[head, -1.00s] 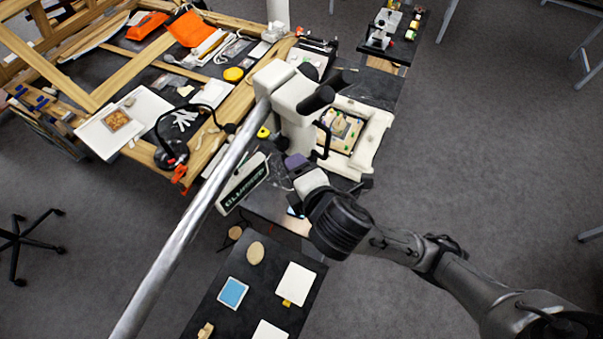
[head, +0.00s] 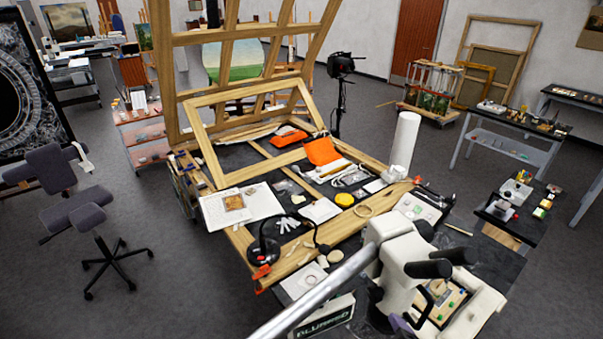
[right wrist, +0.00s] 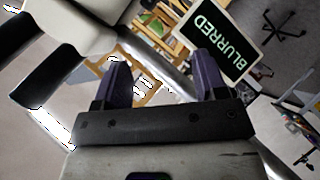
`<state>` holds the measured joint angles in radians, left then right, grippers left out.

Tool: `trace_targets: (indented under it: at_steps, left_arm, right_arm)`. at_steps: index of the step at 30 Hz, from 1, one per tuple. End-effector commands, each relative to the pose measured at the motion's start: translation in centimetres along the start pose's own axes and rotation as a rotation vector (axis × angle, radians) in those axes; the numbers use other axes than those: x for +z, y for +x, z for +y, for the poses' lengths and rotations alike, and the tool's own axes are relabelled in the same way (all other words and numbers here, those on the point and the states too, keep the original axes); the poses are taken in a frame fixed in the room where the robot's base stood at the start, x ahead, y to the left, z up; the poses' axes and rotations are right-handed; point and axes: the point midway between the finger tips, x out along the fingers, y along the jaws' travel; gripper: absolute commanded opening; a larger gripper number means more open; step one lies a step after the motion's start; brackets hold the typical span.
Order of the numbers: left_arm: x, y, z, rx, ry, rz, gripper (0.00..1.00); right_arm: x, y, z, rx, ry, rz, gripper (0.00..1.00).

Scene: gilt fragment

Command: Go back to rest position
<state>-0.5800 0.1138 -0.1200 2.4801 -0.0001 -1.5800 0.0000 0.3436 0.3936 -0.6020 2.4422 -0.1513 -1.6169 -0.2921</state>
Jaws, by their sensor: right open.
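My right gripper (right wrist: 160,78) is open in the right wrist view, its two dark purple fingers apart with nothing between them. A white microscope (head: 400,262) with black eyepieces stands at the lower right of the head view. Its white body and dark eyepieces also fill the upper left of the right wrist view (right wrist: 80,28), close to my right gripper. In the head view only a small purple patch shows at the bottom edge below the microscope, perhaps my right gripper's finger. My left gripper is in neither view.
A metal pole (head: 318,296) and a dark lettered sign (head: 325,318) stand beside the microscope; the sign (right wrist: 232,45) is near my right gripper. A cluttered worktable with a wooden frame (head: 205,150) lies beyond. An office chair (head: 85,215) is at left. Grey floor is open at lower left.

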Motion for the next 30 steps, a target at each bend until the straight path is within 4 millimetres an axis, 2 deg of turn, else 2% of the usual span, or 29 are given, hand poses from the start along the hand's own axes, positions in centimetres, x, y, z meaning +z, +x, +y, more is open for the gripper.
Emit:
trace_targets:
  at_steps: [2,4,6,11,17,21,24,30]
  left_arm:
    - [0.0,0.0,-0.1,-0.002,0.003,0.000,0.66]
    - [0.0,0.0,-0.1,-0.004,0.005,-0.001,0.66]
    - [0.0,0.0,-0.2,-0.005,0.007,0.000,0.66]
    - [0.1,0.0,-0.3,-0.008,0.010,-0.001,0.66]
    - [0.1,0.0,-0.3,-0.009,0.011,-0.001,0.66]
    - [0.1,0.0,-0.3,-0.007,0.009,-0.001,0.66]
    - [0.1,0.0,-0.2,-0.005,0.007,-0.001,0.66]
    - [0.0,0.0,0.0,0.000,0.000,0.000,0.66]
  right_arm:
    - [-0.1,-0.1,1.1,0.002,0.138,0.016,0.66]
    - [0.3,-0.1,1.4,-0.017,0.281,0.018,0.66]
    - [1.7,0.0,0.7,-0.052,0.402,-0.004,0.66]
    - [5.0,-0.1,-1.8,-0.119,0.545,-0.080,0.66]
    - [11.0,-1.1,-7.0,-0.216,0.666,-0.241,0.66]
    - [15.9,-3.1,-11.9,-0.282,0.737,-0.397,0.66]
    - [18.7,-4.9,-15.1,-0.327,0.766,-0.494,0.66]
    - [21.6,-8.3,-19.9,-0.410,0.780,-0.620,0.66]
